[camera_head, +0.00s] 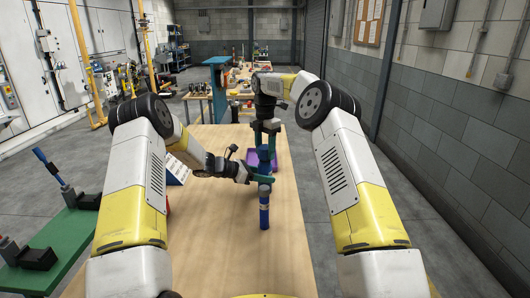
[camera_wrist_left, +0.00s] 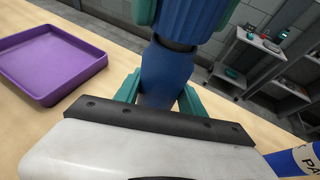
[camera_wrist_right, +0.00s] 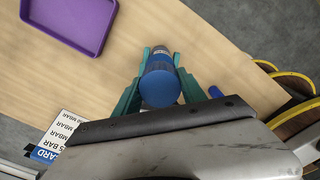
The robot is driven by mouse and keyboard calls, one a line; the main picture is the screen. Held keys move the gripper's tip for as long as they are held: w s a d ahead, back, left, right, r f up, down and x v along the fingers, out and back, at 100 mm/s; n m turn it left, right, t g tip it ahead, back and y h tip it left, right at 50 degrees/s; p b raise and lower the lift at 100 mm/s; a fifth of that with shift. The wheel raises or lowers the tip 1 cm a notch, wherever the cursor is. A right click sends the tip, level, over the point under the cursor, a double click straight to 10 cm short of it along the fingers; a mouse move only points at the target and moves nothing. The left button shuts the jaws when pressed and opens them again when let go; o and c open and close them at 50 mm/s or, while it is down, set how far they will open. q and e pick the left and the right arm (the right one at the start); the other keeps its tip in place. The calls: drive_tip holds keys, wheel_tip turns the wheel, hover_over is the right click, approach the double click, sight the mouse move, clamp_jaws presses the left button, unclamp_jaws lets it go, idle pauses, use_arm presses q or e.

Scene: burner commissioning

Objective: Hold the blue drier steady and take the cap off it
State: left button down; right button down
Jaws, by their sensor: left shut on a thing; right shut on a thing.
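The blue drier (camera_head: 264,214) stands upright above or on the wooden table, in the middle of the head view. My left gripper (camera_head: 262,179) comes from the left and is shut on its body, which also shows between teal fingers in the left wrist view (camera_wrist_left: 166,76). The ribbed blue cap (camera_wrist_left: 190,18) is above a dark ring at the top of the body. My right gripper (camera_wrist_right: 160,75) is shut on the cap, whose round blue end (camera_wrist_right: 160,89) faces the right wrist camera. I cannot tell whether cap and body are still joined.
A purple tray (camera_wrist_left: 55,62) lies on the wooden table (camera_head: 225,240) behind the drier. A printed card (camera_head: 177,170) stands at the table's left. A green bench (camera_head: 60,245) with clamps is further left. The front of the table is clear.

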sight(265, 147)
drive_tip(key=shift+r, duration=2)
use_arm(q)
drive_tip(key=c, duration=0.6)
unclamp_jaws()
drive_tip(key=shift+a, duration=0.1)
